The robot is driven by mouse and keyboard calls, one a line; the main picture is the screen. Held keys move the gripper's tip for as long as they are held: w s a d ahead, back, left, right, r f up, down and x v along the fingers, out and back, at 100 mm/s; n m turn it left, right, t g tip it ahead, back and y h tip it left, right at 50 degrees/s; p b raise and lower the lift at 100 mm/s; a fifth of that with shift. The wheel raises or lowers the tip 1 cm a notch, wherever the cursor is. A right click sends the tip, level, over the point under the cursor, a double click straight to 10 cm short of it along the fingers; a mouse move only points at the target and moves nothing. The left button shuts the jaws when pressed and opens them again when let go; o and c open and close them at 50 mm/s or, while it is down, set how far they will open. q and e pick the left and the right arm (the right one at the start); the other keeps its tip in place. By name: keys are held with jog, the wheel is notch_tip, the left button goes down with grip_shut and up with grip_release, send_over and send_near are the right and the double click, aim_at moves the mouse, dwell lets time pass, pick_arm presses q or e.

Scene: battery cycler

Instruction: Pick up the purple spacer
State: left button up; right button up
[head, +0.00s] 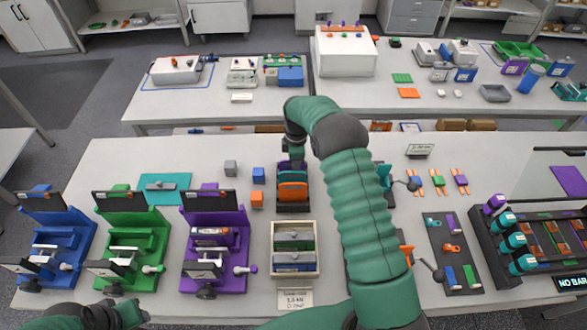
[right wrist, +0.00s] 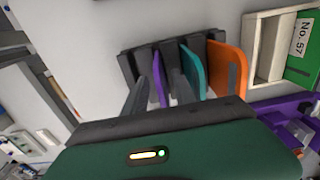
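The purple spacer (right wrist: 159,82) stands upright in a dark slotted rack (right wrist: 128,66) in the right wrist view. A teal spacer (right wrist: 194,70) and an orange spacer (right wrist: 228,68) stand beside it to the right. My right gripper (right wrist: 160,92) has its two grey fingers apart, one on each side of the purple spacer; I see a gap and no clear contact. In the head view my right gripper (head: 293,158) reaches down at the back of the rack (head: 293,207), behind the orange spacer (head: 293,190). My left gripper (head: 112,317) is at the bottom left, fingers unclear.
A wooden box (head: 295,270) stands in front of the rack. The purple fixture (head: 215,245) stands further left. My right arm hides table just right of the rack.

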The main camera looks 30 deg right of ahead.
jog(key=shift+d+f, duration=0.15)
jog(key=shift+f, duration=0.2)
jog(key=shift+w+f, duration=0.1)
jog(key=shift+w+a, duration=0.1)
jog(key=shift+a, duration=0.35)
jog(key=shift+c, duration=1.2)
jog(key=shift+a+r, duration=0.3)
jog(key=shift+a, duration=0.15)
grip_shut()
pick_arm(q)
jog(key=shift+a, duration=0.1)
pick_arm(e)
jog(key=shift+d+f, duration=0.1)
jog(key=shift+d, duration=0.5)
